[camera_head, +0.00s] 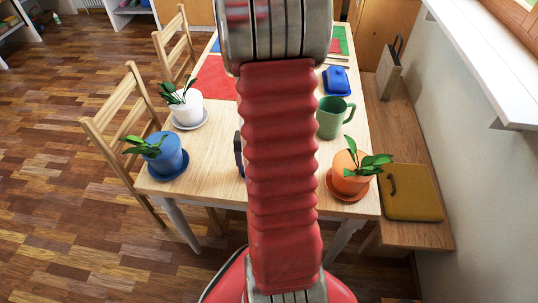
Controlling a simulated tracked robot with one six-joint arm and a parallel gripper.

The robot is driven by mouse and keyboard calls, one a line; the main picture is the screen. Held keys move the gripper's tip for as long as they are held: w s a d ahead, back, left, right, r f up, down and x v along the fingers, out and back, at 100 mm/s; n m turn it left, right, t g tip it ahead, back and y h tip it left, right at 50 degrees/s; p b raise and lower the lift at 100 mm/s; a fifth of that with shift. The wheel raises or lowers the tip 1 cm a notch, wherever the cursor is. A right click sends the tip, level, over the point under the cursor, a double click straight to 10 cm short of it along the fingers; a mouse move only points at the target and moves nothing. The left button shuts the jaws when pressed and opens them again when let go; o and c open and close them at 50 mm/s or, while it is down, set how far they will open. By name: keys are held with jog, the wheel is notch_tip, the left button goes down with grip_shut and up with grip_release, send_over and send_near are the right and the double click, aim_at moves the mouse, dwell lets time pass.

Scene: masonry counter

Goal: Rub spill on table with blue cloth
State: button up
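The wooden table (215,122) stands in the middle of the view. A blue object (337,81) lies on its right side, beyond the green mug; I cannot tell whether it is a folded cloth or a dish. A flat blue piece (215,47) shows at the far left of the table, partly hidden by my arm. I see no spill on the visible tabletop; my red ribbed arm hides the table's middle. My gripper is not in view.
A white potted plant (187,108), blue potted plant (167,156), orange potted plant (351,175) and green mug (331,118) stand on the table. A red mat (216,77) lies flat.

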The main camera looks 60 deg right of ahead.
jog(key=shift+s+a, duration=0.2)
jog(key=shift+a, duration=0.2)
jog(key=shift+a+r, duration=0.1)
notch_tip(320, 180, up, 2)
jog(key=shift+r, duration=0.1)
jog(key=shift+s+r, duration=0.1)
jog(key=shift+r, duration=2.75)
